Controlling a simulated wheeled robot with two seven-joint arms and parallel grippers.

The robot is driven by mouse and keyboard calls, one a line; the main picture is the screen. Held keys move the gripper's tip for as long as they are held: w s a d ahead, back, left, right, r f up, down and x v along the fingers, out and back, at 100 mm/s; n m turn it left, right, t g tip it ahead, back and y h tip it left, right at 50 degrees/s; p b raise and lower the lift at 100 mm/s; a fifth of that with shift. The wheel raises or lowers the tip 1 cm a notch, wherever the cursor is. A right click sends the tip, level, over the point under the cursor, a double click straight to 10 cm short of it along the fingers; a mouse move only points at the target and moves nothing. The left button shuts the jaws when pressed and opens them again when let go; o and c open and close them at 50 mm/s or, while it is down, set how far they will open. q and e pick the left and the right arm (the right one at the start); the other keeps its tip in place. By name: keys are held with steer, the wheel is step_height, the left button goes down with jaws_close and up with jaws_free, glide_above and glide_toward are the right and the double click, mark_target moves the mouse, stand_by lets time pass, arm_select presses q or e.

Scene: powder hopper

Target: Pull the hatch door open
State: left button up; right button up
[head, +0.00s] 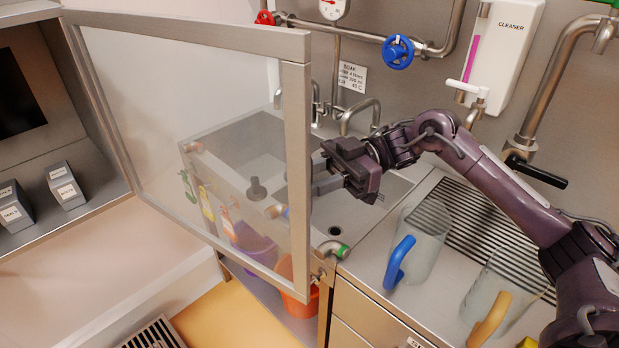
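The hatch door (299,150), a clear pane in a grey metal frame, stands swung well out from the hatch opening (80,130) at the left, where its hinge side is. My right gripper (322,183) is at the right of the door's free edge, about mid-height, with its fingers pointing left towards the frame. The fingertips meet or pass behind the frame edge, so I cannot tell whether they touch the door or hold a handle. My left gripper is not in view.
Small grey labelled boxes (65,186) stand inside the hatch. A steel sink (375,212) lies behind the door and below my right gripper. Jugs with a blue handle (399,262) and a yellow handle (488,320) stand on the drainer under my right arm. An orange bucket (299,303) sits below.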

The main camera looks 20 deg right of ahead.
steer(key=d+b, duration=0.4)
steer(key=d, duration=0.3)
steer(key=shift+w+d, duration=0.4)
steer(key=shift+f, duration=0.1)
